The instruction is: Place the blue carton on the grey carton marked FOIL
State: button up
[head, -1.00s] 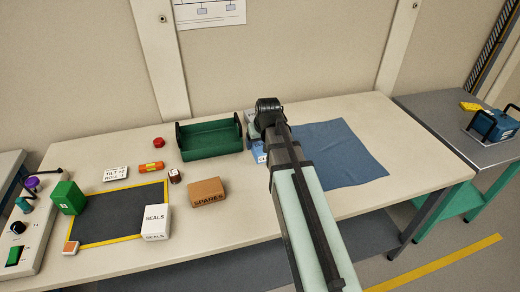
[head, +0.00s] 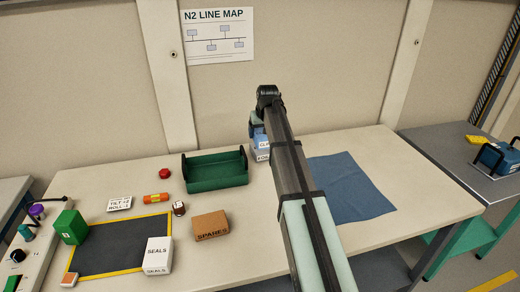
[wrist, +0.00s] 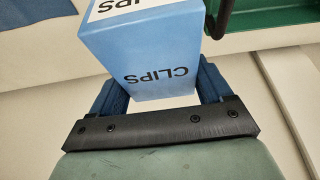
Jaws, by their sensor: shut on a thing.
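The blue carton (head: 259,141), marked CLIPS, is held in my gripper (wrist: 160,88). In the wrist view the carton (wrist: 155,55) sits between the two blue fingers, which are shut on it. The grey carton marked FOIL (head: 262,157) stands on the table, with only part of its front and lettering showing left of my arm. The blue carton appears just above it in the head view. I cannot tell whether the two touch. My arm hides the right side of both cartons.
A green tray (head: 216,184) stands close to the left. A flat blue cloth (head: 350,190) lies right of my arm.

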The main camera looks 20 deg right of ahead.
jog(key=w+d+r, duration=0.1)
jog(key=w+r, duration=0.1)
jog(key=w, duration=0.7)
jog(key=shift+f, duration=5.15)
jog(key=shift+f, duration=0.1)
jog(key=o, duration=1)
jog(key=v, duration=1.2)
jog(key=shift+s, duration=0.15)
